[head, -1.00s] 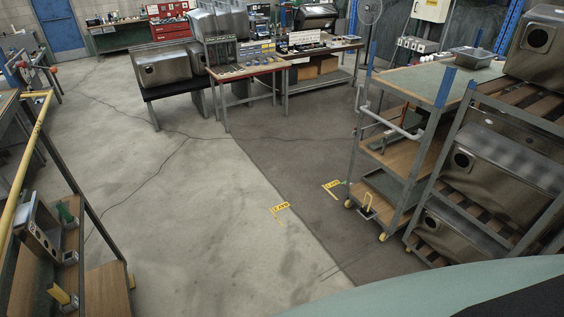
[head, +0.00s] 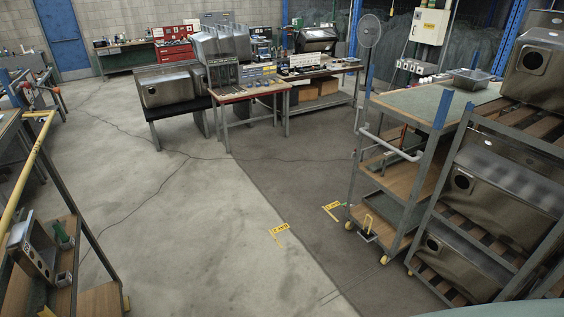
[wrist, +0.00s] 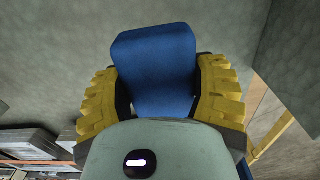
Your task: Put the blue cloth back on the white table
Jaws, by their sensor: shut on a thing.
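My gripper (wrist: 158,100) shows in the wrist view, its yellow ribbed fingers closed on both sides of a blue cloth (wrist: 155,62). The cloth is held between the fingers and sticks out beyond them, with a flat, rounded outline. Grey floor lies behind it. The cloth and gripper do not show in the head view. I cannot make out a clearly white table in either view.
A shelf trolley (head: 425,105) and a rack of steel sinks (head: 505,180) stand on the right. A yellow-railed cart (head: 40,130) stands at the left. Workbenches with a red-edged table (head: 248,90) are at the back. The middle floor (head: 190,220) is open.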

